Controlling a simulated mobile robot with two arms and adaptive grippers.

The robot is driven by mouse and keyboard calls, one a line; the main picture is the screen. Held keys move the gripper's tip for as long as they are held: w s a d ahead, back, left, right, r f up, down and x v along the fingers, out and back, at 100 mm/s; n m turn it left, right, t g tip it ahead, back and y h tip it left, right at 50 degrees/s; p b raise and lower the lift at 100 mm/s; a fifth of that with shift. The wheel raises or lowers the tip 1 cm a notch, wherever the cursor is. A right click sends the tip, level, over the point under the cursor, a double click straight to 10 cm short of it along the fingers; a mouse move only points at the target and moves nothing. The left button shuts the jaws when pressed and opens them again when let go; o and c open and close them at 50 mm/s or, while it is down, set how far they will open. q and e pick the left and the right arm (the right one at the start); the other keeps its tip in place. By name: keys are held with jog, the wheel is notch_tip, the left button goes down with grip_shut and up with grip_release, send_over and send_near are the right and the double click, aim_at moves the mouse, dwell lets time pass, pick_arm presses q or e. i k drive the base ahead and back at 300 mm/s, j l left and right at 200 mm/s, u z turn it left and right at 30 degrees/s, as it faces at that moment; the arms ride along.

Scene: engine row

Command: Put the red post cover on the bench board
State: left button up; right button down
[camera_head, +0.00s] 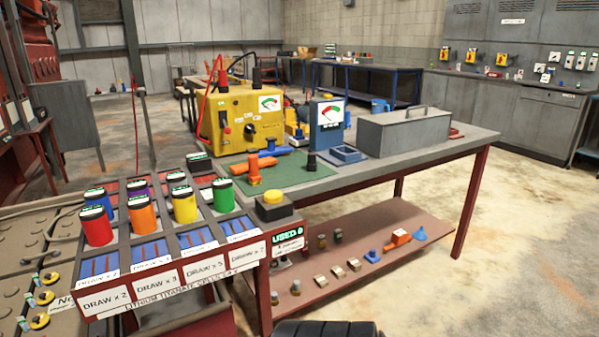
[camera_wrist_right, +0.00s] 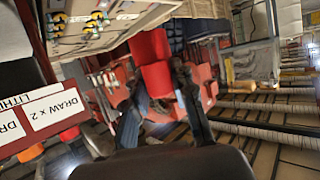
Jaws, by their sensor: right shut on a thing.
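A red piece (camera_wrist_right: 150,47), which looks like the red post cover, is between the fingers of my right gripper (camera_wrist_right: 160,82) in the right wrist view. The gripper is shut on it, and the fingers hide part of its sides. In the head view a flat green board (camera_head: 286,174) lies on the grey bench top. An orange part (camera_head: 254,169) and a small black post (camera_head: 311,162) stand on it. The held red piece does not show in the head view, and neither does my left gripper.
A yellow meter box (camera_head: 243,122), a blue gauge (camera_head: 327,128) and a grey toolbox (camera_head: 405,131) stand on the bench. A rack of coloured cells (camera_head: 150,236) stands at the near left. The bench's lower shelf (camera_head: 400,222) holds several small parts. Open floor lies to the right.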

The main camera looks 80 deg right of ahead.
aim_at(290, 175)
jog(key=k+z, duration=0.1)
jog(key=z, duration=0.35)
jog(key=k+z, duration=0.1)
jog(key=z, duration=0.4)
jog(key=l+z, duration=0.15)
jog(key=z, duration=0.3)
